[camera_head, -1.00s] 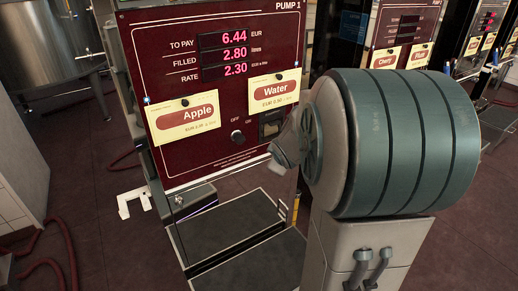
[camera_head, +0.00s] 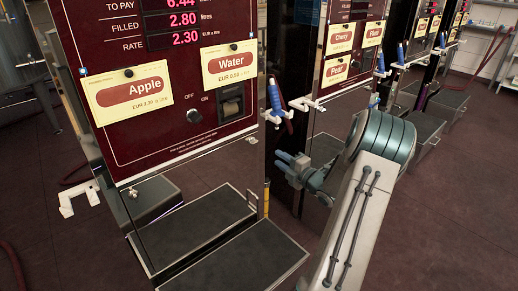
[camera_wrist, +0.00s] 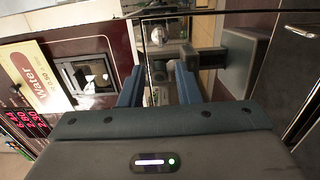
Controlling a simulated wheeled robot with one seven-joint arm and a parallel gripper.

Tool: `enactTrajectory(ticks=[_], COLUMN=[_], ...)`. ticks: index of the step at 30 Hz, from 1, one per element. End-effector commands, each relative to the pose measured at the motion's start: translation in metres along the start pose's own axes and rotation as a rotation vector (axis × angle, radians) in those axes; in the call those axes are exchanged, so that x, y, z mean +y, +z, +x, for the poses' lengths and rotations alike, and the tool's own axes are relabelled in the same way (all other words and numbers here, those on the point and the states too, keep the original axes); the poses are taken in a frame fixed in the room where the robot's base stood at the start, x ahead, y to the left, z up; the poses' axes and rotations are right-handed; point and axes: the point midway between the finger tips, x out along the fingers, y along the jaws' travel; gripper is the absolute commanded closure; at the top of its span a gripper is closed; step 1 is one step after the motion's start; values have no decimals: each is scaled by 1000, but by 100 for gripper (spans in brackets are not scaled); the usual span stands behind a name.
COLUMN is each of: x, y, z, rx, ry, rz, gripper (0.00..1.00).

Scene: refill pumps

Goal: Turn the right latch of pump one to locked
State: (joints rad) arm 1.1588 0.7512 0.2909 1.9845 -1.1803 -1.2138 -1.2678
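Pump one (camera_head: 150,140) is the dark red panel with the Apple and Water labels. My gripper (camera_head: 281,163) is just right of its lower right edge in the head view, with its fingers pointing left. In the wrist view my gripper (camera_wrist: 158,88) has its two blue fingers wide apart, with nothing held between them. A small silver rounded part (camera_wrist: 158,96) shows beyond the gap, beside the panel edge; I cannot tell for certain that it is the right latch. A small pale fitting (camera_head: 252,140) sits at the panel's lower right edge. The latch's position cannot be read.
A blue nozzle (camera_head: 275,97) hangs in a white holder above my gripper. A black step (camera_head: 245,262) juts out below the panel. Another pump (camera_head: 350,45) stands behind to the right. The floor at the far right is clear.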

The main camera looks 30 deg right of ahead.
Motion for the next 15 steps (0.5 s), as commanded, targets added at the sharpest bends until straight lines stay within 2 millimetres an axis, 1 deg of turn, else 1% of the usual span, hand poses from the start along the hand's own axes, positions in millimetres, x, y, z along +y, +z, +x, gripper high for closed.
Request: enactTrajectory(ticks=[1, 9, 15], x=[0, 0, -1], y=[-1, -1, 0], z=[10, 68, 102], rx=[3, 1, 0], ry=[2, 0, -1], rz=[1, 3, 3], gripper=[70, 70, 70])
